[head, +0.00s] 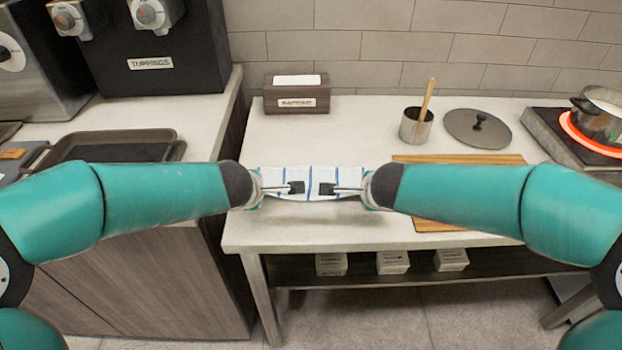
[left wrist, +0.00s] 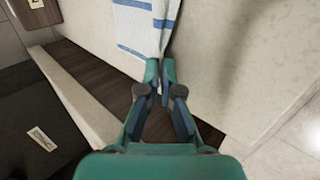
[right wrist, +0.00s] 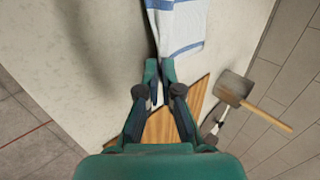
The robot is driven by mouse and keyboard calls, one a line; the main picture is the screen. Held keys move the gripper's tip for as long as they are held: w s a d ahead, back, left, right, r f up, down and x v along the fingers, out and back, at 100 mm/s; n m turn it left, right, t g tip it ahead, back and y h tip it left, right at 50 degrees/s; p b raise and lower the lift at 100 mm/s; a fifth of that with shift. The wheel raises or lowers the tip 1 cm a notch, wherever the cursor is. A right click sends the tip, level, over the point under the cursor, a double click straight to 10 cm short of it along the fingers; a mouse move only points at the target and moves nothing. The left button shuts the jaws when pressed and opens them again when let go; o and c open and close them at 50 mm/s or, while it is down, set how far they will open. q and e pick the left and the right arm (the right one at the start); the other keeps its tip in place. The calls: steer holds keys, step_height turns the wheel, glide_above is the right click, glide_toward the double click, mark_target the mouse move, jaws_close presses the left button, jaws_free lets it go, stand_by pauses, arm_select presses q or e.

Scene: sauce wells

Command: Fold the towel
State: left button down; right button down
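The towel (head: 312,176) is white with blue stripes and hangs stretched between my two grippers above the front part of the light counter. My left gripper (head: 292,187) is shut on the towel's left side; in the left wrist view the towel (left wrist: 142,22) runs away from its closed fingertips (left wrist: 161,72). My right gripper (head: 330,188) is shut on the towel's right side; in the right wrist view the towel (right wrist: 178,25) leads away from its fingertips (right wrist: 159,70). My arms hide parts of the towel's ends, and its lower extent is hard to tell.
The light counter (head: 300,232) is clear beneath the towel. A wooden board (head: 440,224) lies to the right, partly behind my right arm. Behind stand a brown box (head: 296,103), a metal cup (head: 416,126), a lid (head: 478,128) and a pot (head: 598,118) on a glowing burner.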

arm_select(q)
steer(key=c, duration=1)
jaws_free()
steer(key=shift+c, duration=0.2)
arm_select(e)
steer(key=c, duration=1)
jaws_free()
steer(key=shift+c, duration=0.2)
arm_select(q)
steer(key=shift+s+r, duration=0.1)
steer(key=shift+r, duration=0.4)
arm_select(e)
steer(key=shift+s+r, duration=0.1)
steer(key=shift+r, duration=0.4)
arm_select(q)
steer(key=v, duration=0.9)
steer(key=shift+r, duration=0.55)
arm_select(e)
steer(key=v, duration=1)
steer(key=shift+w+r, duration=0.15)
steer(key=shift+w, duration=0.15)
